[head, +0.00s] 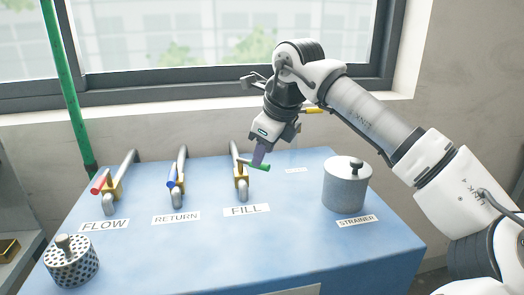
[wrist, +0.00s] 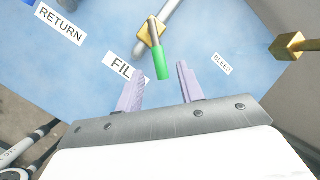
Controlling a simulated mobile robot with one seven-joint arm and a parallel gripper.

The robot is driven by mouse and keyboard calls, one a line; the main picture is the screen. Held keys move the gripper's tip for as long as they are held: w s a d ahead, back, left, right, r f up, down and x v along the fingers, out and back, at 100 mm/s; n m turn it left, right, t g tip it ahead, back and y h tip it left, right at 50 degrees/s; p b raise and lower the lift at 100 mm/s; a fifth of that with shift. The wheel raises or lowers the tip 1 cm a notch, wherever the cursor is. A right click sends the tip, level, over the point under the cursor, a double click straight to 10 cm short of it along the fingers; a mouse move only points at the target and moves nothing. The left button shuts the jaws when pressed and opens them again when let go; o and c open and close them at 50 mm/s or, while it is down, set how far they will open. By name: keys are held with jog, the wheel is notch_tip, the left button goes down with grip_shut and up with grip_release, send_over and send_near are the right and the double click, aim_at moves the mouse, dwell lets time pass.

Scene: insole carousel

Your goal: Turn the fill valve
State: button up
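The fill valve is a brass body (head: 241,183) on a grey pipe, with a green lever (head: 260,166) pointing right in the head view, behind the FILL label (head: 246,211). In the wrist view the green lever (wrist: 161,64) points toward my gripper from the brass body (wrist: 150,33). My gripper (wrist: 160,70) is open, with one pale purple finger on each side of the lever's end. No contact shows. In the head view my gripper (head: 259,156) points down at the lever, and a finger overlaps it.
The blue bench also holds the red-levered FLOW valve (head: 99,183), the blue-levered RETURN valve (head: 172,175), a grey STRAINER pot (head: 346,188) and a perforated basket (head: 71,266). A brass fitting (wrist: 290,46) lies right of the BLEED label (wrist: 222,64). A window is behind.

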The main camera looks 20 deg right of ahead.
jog(key=p+v, duration=0.5)
jog(key=v, duration=0.6)
jog(key=shift+s+d, duration=0.1)
